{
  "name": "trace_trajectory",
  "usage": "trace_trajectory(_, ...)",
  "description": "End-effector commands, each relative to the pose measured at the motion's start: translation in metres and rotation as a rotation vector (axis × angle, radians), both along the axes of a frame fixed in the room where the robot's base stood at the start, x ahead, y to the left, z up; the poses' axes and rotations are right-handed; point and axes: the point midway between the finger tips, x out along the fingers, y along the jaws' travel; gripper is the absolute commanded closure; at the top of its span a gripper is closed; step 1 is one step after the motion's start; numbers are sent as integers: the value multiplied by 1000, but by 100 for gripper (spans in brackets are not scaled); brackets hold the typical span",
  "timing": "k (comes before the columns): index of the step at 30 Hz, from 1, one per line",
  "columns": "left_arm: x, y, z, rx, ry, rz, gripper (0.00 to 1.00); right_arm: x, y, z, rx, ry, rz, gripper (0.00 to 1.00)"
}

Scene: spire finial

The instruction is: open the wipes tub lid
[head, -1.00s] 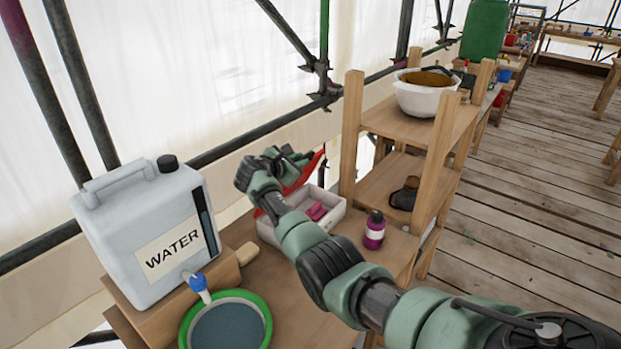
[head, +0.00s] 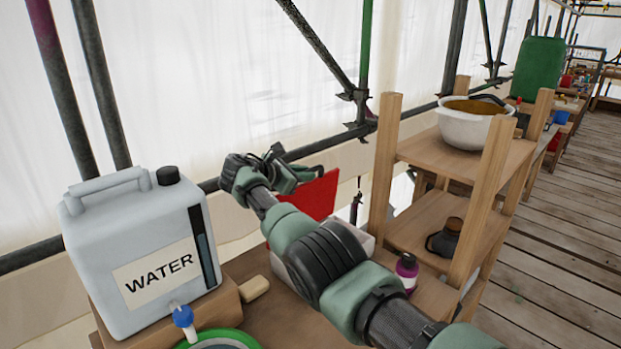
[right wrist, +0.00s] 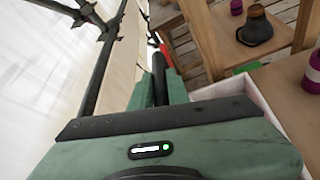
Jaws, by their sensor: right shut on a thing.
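The wipes tub (head: 358,237) is a white box on the wooden bench, mostly hidden behind my right arm. Its red lid (head: 314,196) stands raised, steeply tilted above the tub, and part of it is behind my gripper. My right gripper (head: 279,160) is at the lid's upper left edge, shut on the lid. In the right wrist view the fingers (right wrist: 158,85) point away from the camera, with a bit of the red lid (right wrist: 245,69) to their right; the contact itself is hard to see. My left gripper is out of view.
A large water container (head: 140,250) with a blue tap stands at left, with a green-rimmed basin (head: 222,338) below it. A purple bottle (head: 407,270) stands right of the tub. A wooden shelf (head: 425,150) holds a white bowl (head: 470,125) and a dark jar.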

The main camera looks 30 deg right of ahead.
Motion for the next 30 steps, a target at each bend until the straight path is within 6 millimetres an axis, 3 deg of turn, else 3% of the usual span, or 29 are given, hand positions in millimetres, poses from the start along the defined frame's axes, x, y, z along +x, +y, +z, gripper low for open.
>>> trace_trajectory(1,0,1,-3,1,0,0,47,-1,3,-7,4,15,0,100)
trace_trajectory(18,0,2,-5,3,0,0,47,-1,6,-8,5,26,-1,100)
trace_trajectory(19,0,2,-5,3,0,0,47,-1,6,-8,5,26,-1,81)
trace_trajectory(20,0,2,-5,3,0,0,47,-1,7,-8,5,26,-1,75)
trace_trajectory(30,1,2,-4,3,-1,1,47,0,6,-1,0,17,-1,75)
